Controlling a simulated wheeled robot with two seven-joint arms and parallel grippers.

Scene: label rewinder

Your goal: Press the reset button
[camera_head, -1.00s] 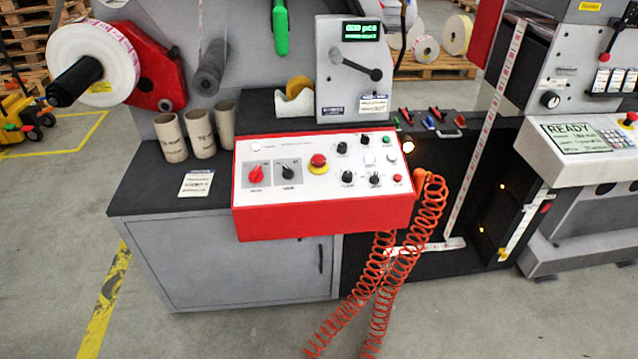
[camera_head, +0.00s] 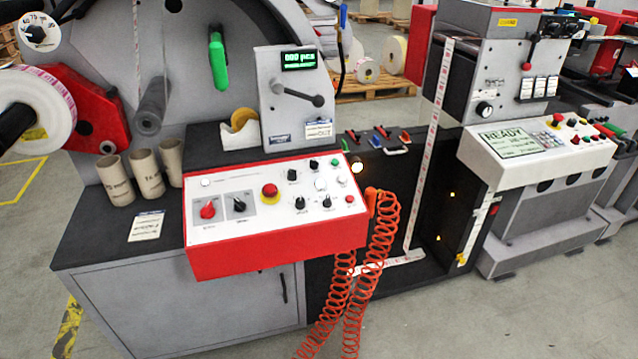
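The red control box (camera_head: 280,250) with a white sloped panel sits at the front of the grey machine cabinet. Its panel carries a red mushroom button (camera_head: 270,190) on a yellow ring, a red rotary switch (camera_head: 208,209), a black rotary switch (camera_head: 239,203), several black knobs, a green button (camera_head: 334,162), white buttons (camera_head: 320,183) and a small red button (camera_head: 349,198). The labels are too small to read, so I cannot tell which one is the reset button. Neither of my grippers shows in the head view.
A grey counter box (camera_head: 292,97) with a green display and a black lever stands behind the panel. Cardboard cores (camera_head: 148,174) stand at left. Coiled orange hoses (camera_head: 372,270) hang at the box's right. A second machine with a READY screen (camera_head: 512,143) stands at right.

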